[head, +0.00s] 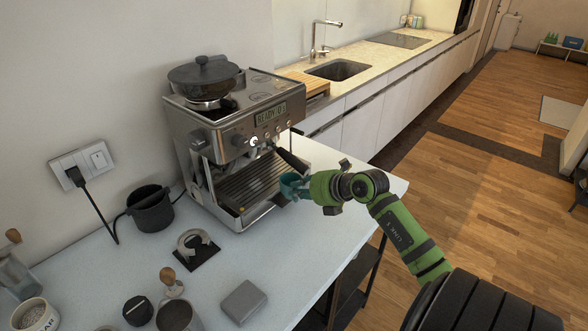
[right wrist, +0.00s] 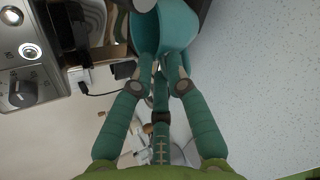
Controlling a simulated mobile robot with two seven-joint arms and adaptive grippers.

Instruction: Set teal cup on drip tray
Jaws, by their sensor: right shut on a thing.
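The teal cup (head: 289,186) is at the right front edge of the coffee machine's drip tray (head: 243,197) in the head view. My right gripper (head: 303,187) comes in from the right and is shut on the cup. In the right wrist view the fingers (right wrist: 160,78) close on the teal cup (right wrist: 175,30), beside the machine's front. The gripper partly hides the cup in the head view, and I cannot tell whether its base touches the tray. My left gripper is not in view.
The coffee machine (head: 232,128) stands on the pale counter (head: 150,255); its black portafilter handle (head: 291,159) juts out just above the cup. A black knock box (head: 150,210) stands left of the machine. A tamper (head: 172,284), jars and a grey block (head: 243,302) occupy the front left.

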